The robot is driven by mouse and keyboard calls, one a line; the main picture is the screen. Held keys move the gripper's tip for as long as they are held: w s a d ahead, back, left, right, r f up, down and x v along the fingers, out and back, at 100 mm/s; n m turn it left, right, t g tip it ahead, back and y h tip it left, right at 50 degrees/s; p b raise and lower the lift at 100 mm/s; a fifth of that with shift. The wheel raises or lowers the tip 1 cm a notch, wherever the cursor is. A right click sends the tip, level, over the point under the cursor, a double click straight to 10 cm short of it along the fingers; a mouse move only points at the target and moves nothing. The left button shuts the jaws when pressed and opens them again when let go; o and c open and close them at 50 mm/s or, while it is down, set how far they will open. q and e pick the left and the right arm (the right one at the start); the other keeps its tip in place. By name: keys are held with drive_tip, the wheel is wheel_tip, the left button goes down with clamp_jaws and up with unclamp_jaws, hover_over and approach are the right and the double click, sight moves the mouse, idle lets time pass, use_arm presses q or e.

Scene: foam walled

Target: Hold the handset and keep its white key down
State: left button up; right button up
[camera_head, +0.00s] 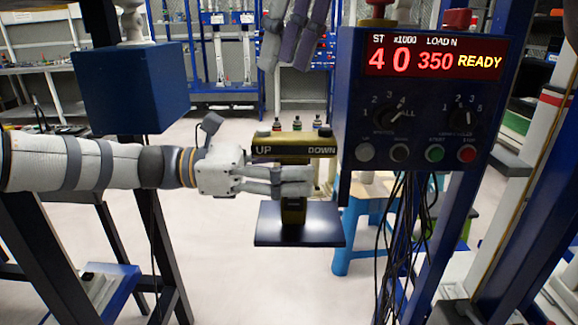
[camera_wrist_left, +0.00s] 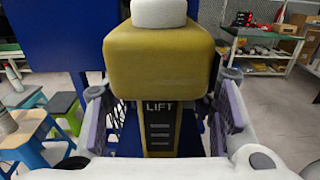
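The handset (camera_head: 293,147) is a yellow-brown T shape with UP and DOWN on its crossbar and a dark plate below its neck. In the left wrist view its yellow block (camera_wrist_left: 158,62) stands above a dark neck marked LIFT. A white rounded piece, apparently the white key (camera_wrist_left: 158,12), sits on top, partly cut off. I cannot make it out in the head view. My left gripper (camera_head: 306,181) is around the neck, below the crossbar. In the wrist view its fingers stand apart with gaps on both sides. My right gripper (camera_head: 286,66) hangs empty above, fingers seemingly apart.
A blue control box (camera_head: 430,100) with a red display reading READY, knobs and buttons stands just right of the handset. Black cables (camera_head: 405,235) hang beneath it. A blue box (camera_head: 133,88) is at the left. Blue stools (camera_head: 352,225) stand behind. Open floor lies beyond.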

use_arm(q)
clamp_jaws()
use_arm(e)
clamp_jaws()
idle(0.9)
